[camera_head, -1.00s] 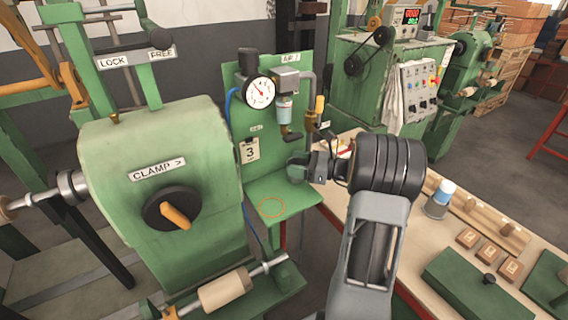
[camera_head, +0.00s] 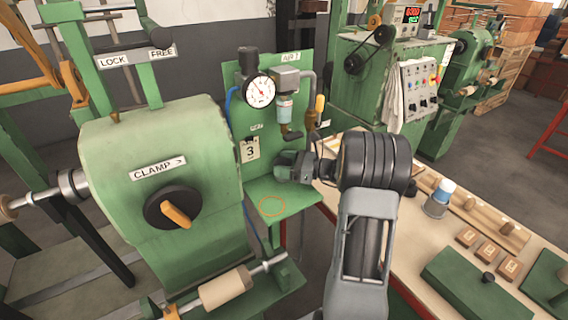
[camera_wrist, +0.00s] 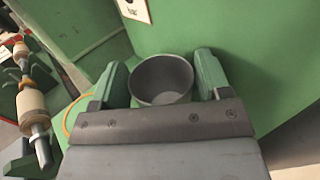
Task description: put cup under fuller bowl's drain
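My gripper (camera_head: 287,165) is in front of the green back panel, low beside the air unit. In the wrist view a dark grey, empty-looking cup (camera_wrist: 162,72) sits between the two green fingers, with both pads against its sides. In the head view the cup is hard to make out among the fingers. One clear bowl (camera_head: 285,107) with bluish liquid hangs under the air unit, with a dark drain (camera_head: 291,134) below it. The gripper is below this drain, about level with it sideways. No second bowl is clearly visible.
A green shelf (camera_head: 290,199) with an orange ring mark (camera_head: 272,206) lies below the gripper. The green clamp machine (camera_head: 160,140) stands to the left. A pressure gauge (camera_head: 260,92) is on the panel.

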